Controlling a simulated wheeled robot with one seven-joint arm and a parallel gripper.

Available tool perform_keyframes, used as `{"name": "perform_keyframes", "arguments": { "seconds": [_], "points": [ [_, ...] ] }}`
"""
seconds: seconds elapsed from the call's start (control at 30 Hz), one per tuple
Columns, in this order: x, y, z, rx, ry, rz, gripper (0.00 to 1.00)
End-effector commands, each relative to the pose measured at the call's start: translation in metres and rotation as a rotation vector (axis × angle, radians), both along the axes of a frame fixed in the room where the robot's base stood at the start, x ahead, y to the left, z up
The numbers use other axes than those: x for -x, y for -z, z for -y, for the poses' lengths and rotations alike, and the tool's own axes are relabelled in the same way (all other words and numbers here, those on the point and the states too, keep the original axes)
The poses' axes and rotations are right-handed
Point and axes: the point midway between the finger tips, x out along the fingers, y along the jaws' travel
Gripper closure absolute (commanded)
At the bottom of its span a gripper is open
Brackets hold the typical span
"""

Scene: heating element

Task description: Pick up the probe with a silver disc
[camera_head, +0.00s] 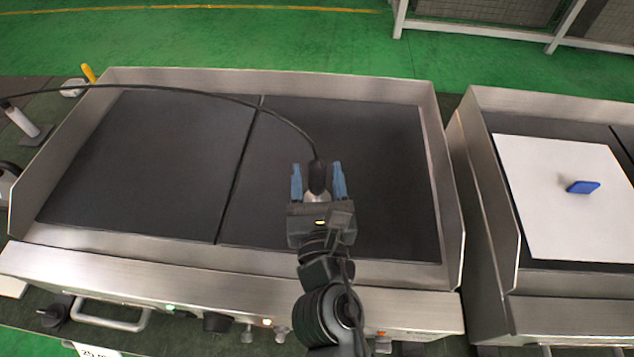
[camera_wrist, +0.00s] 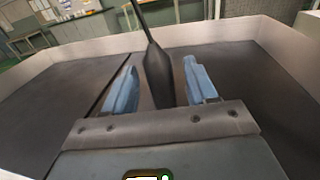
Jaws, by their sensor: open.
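The probe (camera_head: 317,178) has a black handle, a black cable running off to the left, and a silver part at its near end. It is at the right half of the dark griddle plate (camera_head: 385,200). My gripper (camera_head: 318,182) is open, with one blue finger on each side of the probe. In the wrist view the black handle (camera_wrist: 158,75) rises between the two blue fingers (camera_wrist: 160,88), with a gap on both sides. The probe's lower end is hidden behind the gripper body there, and I cannot tell whether the disc touches the plate.
Raised steel walls (camera_head: 440,170) surround the griddle. A second griddle at right holds a white sheet (camera_head: 560,225) with a blue object (camera_head: 583,187). A white-handled tool (camera_head: 22,121) stands at far left, where the cable leads. The griddle's left half is clear.

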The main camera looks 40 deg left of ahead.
Motion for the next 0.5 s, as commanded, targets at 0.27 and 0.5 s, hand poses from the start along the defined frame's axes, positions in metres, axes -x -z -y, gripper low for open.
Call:
{"name": "perform_keyframes", "arguments": {
  "seconds": [0.27, 0.5],
  "points": [
    [-0.0089, 0.0003, -0.0079, 0.001, -0.001, -0.001, 0.43],
    [-0.0088, 0.0002, -0.0077, 0.000, -0.001, 0.000, 0.57]
  ]
}}
